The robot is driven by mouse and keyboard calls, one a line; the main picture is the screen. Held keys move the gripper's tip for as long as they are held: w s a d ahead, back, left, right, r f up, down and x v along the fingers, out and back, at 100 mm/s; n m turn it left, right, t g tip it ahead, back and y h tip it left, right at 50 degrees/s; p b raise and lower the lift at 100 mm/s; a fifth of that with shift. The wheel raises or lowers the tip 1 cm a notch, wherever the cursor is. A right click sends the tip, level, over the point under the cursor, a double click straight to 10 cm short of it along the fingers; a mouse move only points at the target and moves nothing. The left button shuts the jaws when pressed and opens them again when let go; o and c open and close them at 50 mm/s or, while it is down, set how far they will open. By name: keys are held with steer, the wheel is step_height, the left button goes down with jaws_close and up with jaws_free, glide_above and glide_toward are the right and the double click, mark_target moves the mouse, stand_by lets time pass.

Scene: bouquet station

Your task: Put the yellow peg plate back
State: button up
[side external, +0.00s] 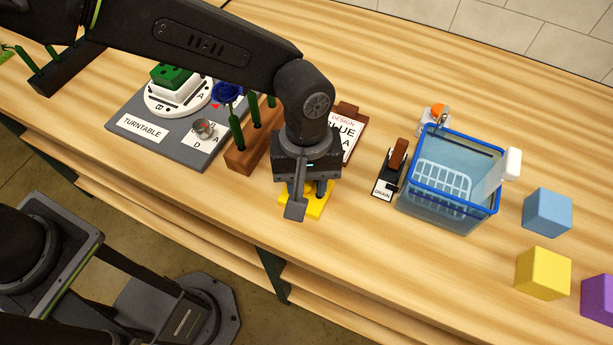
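The yellow peg plate (317,209) is low at the table, right under my gripper (308,197), and is partly hidden by it. Its right and front edges show, with a small dark spot on top. My gripper points down, with one finger clearly visible in front of the plate's left part. The other finger is mostly hidden, so I cannot tell whether the fingers are closed on the plate or only around it. I also cannot tell whether the plate rests on the table.
A wooden block (240,161) with green stems stands close on the left, beside the grey turntable board (150,128). A clipboard (349,137) lies behind my gripper. The drain switch (384,187) and blue-rimmed basin (447,215) are right. Blue (547,212), yellow (543,273) and purple (598,299) cubes sit far right.

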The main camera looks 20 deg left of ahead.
steer(key=shift+o, duration=1.3)
steer(key=shift+r, duration=0.1)
step_height(320, 180, up, 12)
steer(key=w, duration=0.1)
steer(key=shift+a, duration=0.35)
steer(key=shift+w, duration=0.15)
steer(key=a+r+m+t+h, duration=0.1)
steer(key=a+r, duration=0.3)
steer(key=a, duration=0.4)
steer(key=a+r+m+t, duration=0.15)
steer(key=a+r, duration=0.25)
steer(key=a, duration=0.4)
steer(key=s+a+f+m+t, duration=0.1)
steer(key=s+a+t, duration=0.1)
steer(key=s+a, duration=0.3)
steer(key=s+a+f+m+t+y, duration=0.1)
steer(key=s+a+m+t, duration=0.1)
steer(key=s+a, duration=0.4)
steer(key=a, duration=0.4)
steer(key=shift+s+f+y, duration=0.15)
steer(key=shift+f+y, duration=0.15)
